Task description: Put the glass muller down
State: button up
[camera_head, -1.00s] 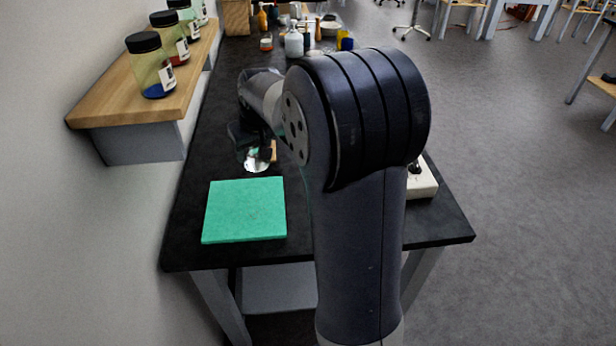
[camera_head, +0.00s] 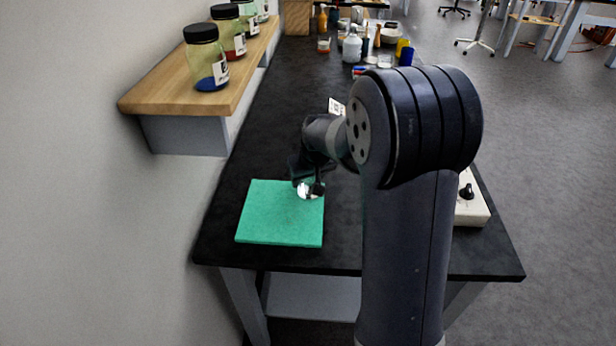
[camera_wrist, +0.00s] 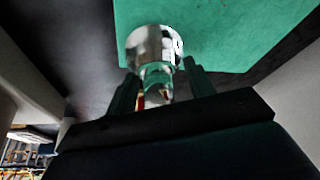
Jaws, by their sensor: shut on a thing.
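The glass muller (camera_head: 309,190) is a clear, shiny piece held at the tip of my gripper (camera_head: 305,172). In the head view it shows over the far right corner of the green mat (camera_head: 270,228). In the wrist view the muller (camera_wrist: 150,48) sits between the two fingers of my gripper (camera_wrist: 156,85), its wide round end pointing away from the palm and overlapping the edge of the mat (camera_wrist: 240,30). My gripper is shut on its narrower part. I cannot tell whether the muller touches the mat.
The mat lies on a black bench (camera_head: 290,110). A wooden wall shelf (camera_head: 165,98) with several jars stands at the left. A pale box with a black knob (camera_head: 472,205) is at the right, partly behind my arm. Bottles and pots crowd the far end (camera_head: 352,45).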

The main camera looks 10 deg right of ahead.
jog(key=o, duration=1)
jog(key=shift+f, duration=0.15)
jog(key=o, duration=0.5)
jog(key=shift+s+r, duration=0.1)
jog(key=shift+r, duration=0.55)
jog(key=v, duration=1.1)
